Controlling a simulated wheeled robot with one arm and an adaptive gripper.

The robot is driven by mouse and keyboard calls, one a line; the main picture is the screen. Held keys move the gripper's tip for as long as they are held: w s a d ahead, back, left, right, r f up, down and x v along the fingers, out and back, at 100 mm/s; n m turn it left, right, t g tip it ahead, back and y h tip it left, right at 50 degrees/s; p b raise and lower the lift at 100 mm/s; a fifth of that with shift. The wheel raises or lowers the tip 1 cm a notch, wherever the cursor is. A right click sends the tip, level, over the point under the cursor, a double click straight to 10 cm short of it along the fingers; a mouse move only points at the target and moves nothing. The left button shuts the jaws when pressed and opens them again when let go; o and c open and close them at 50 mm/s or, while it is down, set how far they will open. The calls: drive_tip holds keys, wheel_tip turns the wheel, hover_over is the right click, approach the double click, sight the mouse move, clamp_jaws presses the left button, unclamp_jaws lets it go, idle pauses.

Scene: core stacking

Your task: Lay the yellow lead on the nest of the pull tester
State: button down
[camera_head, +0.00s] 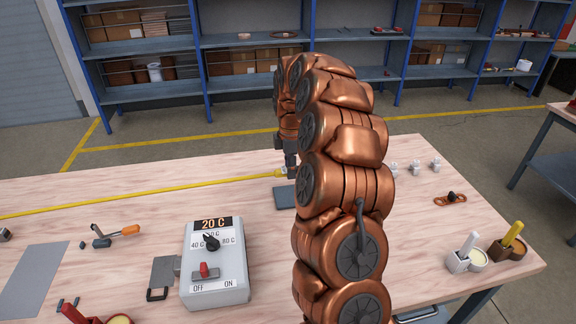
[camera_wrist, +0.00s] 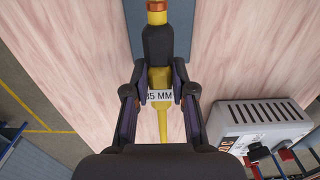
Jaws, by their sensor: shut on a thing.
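The yellow lead (camera_head: 150,191) runs across the table from the left edge to my gripper (camera_head: 289,168). In the wrist view the lead (camera_wrist: 162,128) passes between the fingers of my gripper (camera_wrist: 160,92), which is shut on it at a white label ending in "5 MM". Beyond the fingers is a black sleeve (camera_wrist: 158,45) with a copper-coloured tip. A grey plate (camera_head: 284,198) lies below my gripper, and the lead's end is over it in the wrist view. I cannot tell which thing is the pull tester; my arm hides part of the table.
A grey control box (camera_head: 214,262) marked 20 C stands front centre. An orange-handled tool (camera_head: 115,235) and a grey sheet (camera_head: 35,278) lie left. Several small white pieces (camera_head: 414,167), an orange link (camera_head: 450,199) and two brush holders (camera_head: 466,256) are on the right.

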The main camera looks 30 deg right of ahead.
drive_tip(key=shift+d, duration=0.1)
drive_tip(key=shift+s+f, duration=0.1)
drive_tip(key=shift+f, duration=0.35)
drive_tip(key=b, duration=0.2)
hover_over(291, 195)
drive_tip(key=shift+f, duration=2.45)
drive_tip(key=shift+d+f+b, duration=0.1)
drive_tip(key=shift+f+b, duration=0.75)
drive_tip(key=shift+f, duration=0.25)
idle(0.3)
drive_tip(key=c, duration=0.9)
unclamp_jaws()
wheel_tip(291, 195, up, 12)
idle(0.7)
